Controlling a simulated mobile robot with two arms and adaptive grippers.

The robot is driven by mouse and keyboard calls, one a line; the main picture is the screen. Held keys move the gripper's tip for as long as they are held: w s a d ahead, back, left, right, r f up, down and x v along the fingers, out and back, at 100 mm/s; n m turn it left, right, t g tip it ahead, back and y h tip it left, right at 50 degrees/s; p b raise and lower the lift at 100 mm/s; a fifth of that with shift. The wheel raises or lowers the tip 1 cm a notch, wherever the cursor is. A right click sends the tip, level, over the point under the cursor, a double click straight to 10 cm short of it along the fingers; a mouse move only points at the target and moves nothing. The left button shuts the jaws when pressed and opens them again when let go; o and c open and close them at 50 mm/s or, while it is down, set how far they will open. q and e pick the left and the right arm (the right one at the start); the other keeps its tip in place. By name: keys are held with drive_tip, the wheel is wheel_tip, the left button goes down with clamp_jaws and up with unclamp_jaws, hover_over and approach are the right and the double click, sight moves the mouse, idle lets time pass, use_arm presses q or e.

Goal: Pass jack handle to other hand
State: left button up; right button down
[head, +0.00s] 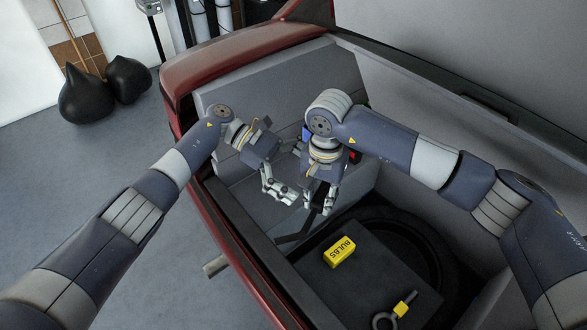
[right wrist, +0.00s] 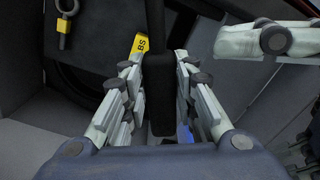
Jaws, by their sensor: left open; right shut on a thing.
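The black jack handle (right wrist: 160,95) is held between the fingers of my right gripper (right wrist: 160,110), which is shut on it. In the right wrist view it runs from between the fingers up past the top edge. My left gripper (head: 281,192) is open and empty, just left of the right one. Its fingers also show in the right wrist view (right wrist: 262,40) at the top right, apart from the handle.
A yellow bulbs box (head: 339,252) lies on the dark trunk panel (head: 360,285) below the grippers. A ring bolt with a yellow part (head: 404,304) lies nearer the front right. The red car body (head: 225,225) and grey trunk walls (head: 345,72) surround this space.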

sight(323, 189)
use_arm(q)
drive_tip(key=shift+x, duration=2.15)
drive_tip(key=shift+c, duration=0.2)
drive_tip(key=c, duration=1.1)
use_arm(e)
drive_tip(key=shift+a+r, duration=0.1)
use_arm(q)
drive_tip(key=shift+o, duration=0.2)
use_arm(e)
drive_tip(key=c, duration=1.2)
unclamp_jaws()
drive_tip(key=shift+r, duration=0.2)
wheel_tip(323, 189, up, 12)
drive_tip(key=shift+f, duration=0.2)
